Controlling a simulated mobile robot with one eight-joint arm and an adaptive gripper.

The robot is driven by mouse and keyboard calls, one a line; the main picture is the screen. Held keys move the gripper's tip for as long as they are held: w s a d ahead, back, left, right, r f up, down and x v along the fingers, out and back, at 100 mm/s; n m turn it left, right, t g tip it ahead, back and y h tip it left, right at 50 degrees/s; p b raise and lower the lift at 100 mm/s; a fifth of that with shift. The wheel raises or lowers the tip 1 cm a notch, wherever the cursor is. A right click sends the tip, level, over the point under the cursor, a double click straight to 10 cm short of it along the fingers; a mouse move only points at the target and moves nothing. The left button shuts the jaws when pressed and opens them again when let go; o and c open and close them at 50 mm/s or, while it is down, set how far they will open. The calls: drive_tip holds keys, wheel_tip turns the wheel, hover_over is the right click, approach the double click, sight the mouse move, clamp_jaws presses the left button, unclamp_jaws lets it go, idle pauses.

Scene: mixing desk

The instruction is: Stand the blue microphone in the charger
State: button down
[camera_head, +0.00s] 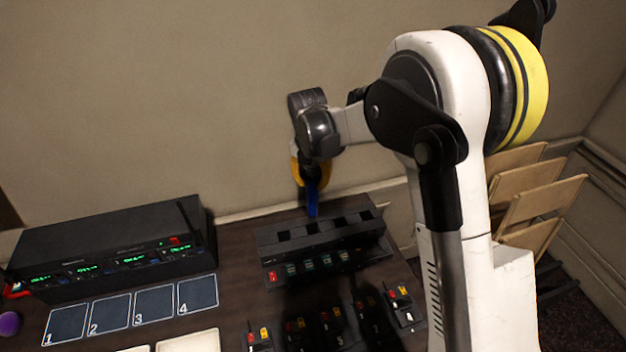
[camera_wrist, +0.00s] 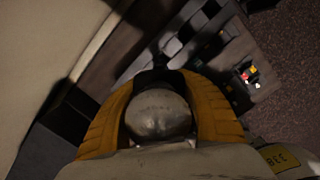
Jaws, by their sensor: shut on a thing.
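The blue microphone (camera_head: 313,196) hangs roughly upright below my gripper (camera_head: 311,172), which is shut on it with yellow fingers. In the wrist view a silver rounded head (camera_wrist: 158,115) sits between the yellow fingers of my gripper (camera_wrist: 160,122). The charger (camera_head: 318,238) is a black box with a row of dark slots on top and small lit windows on its front. The microphone's lower end shows at the charger's back edge, left of its middle. I cannot tell whether it touches the charger. The charger also shows in the wrist view (camera_wrist: 193,30), partly hidden by the microphone and gripper.
A black receiver rack (camera_head: 110,250) with green displays and an antenna stands at left. Numbered dark pads (camera_head: 111,313) lie before it. Several small units with red and yellow buttons (camera_head: 400,300) stand in front of the charger. The wall is close behind the desk.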

drive_tip(key=b, duration=0.4)
hover_over(313, 212)
drive_tip(key=w, duration=0.2)
drive_tip(key=shift+s+f, duration=0.15)
drive_tip(key=shift+f, duration=1.3)
drive_tip(key=shift+s+f, duration=0.1)
drive_tip(key=shift+f, duration=1.35)
drive_tip(key=shift+p, duration=0.3)
drive_tip(key=shift+b, duration=0.3)
drive_tip(key=shift+f+b, duration=2.9)
drive_tip(key=shift+f, duration=0.75)
drive_tip(key=shift+c, duration=1.9)
unclamp_jaws()
drive_tip(key=shift+s+a+r, duration=0.2)
drive_tip(key=shift+s+a, duration=0.2)
drive_tip(key=shift+s, duration=0.35)
drive_tip(key=shift+s+a+r, duration=0.15)
drive_tip(key=shift+s+a, duration=0.25)
drive_tip(key=shift+s, duration=0.3)
drive_tip(key=shift+s+a+r, duration=0.2)
drive_tip(key=shift+s+a, duration=0.2)
drive_tip(key=shift+s, duration=0.35)
